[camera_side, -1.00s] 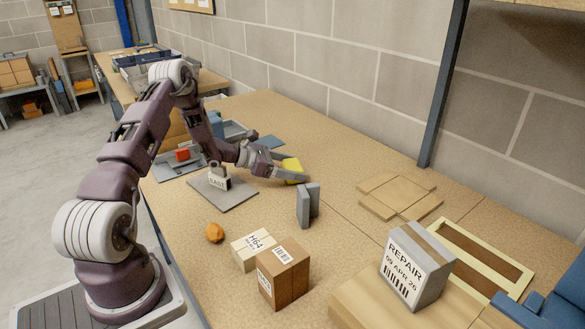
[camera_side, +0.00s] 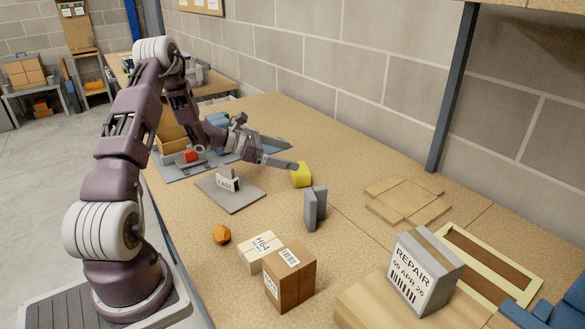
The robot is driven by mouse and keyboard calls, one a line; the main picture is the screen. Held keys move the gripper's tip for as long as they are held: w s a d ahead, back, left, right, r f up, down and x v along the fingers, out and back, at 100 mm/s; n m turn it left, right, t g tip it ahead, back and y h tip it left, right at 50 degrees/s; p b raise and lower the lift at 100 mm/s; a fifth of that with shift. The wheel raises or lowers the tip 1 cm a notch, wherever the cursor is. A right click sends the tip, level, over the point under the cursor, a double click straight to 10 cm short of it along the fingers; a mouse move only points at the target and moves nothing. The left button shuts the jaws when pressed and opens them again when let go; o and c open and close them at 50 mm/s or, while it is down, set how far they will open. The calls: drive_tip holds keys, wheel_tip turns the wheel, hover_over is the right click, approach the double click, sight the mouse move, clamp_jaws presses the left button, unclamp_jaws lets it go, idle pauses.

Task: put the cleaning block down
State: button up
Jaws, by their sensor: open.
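The yellow cleaning block (camera_side: 301,175) appears to rest on the tan worktop, left of the wooden boards and behind the grey upright piece. My gripper (camera_side: 291,156) is open, to the upper left of the block, with its two fingers spread apart. The tip of the nearer finger is close beside the block's upper left side. I cannot tell whether it still touches the block. Nothing shows between the fingers.
A grey upright piece (camera_side: 314,208) stands just in front of the block. Nearby are a grey plate (camera_side: 236,202) with a small sign, an orange lump (camera_side: 222,234), an H64 box (camera_side: 255,261) and a brown box (camera_side: 290,279).

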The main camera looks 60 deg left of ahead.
drive_tip(key=d+r+m+g+h, duration=0.2)
drive_tip(key=d+r+m, duration=0.3)
drive_tip(key=d+r, duration=0.4)
drive_tip(key=s+d+r+m+g, duration=0.35)
drive_tip(key=d+m, duration=0.25)
drive_tip(key=d, duration=0.3)
drive_tip(key=s+d+r+m+g, duration=0.2)
drive_tip(key=s+d+r+m, duration=0.25)
drive_tip(key=d, duration=0.35)
drive_tip(key=s+d+r+m+g+y, duration=0.1)
drive_tip(key=s+d+m+y, duration=0.15)
drive_tip(key=s+m, duration=0.35)
drive_tip(key=s+d+r+m+g+y, duration=0.1)
drive_tip(key=s+d+m, duration=0.2)
drive_tip(key=s, duration=0.5)
drive_tip(key=s+a+f+m+t+y, duration=0.1)
drive_tip(key=s+a+m+t+y, duration=0.1)
drive_tip(key=s+m, duration=0.5)
drive_tip(key=shift+s+a+y, duration=0.55)
drive_tip(key=shift+s+y, duration=0.2)
drive_tip(key=shift+s, duration=0.3)
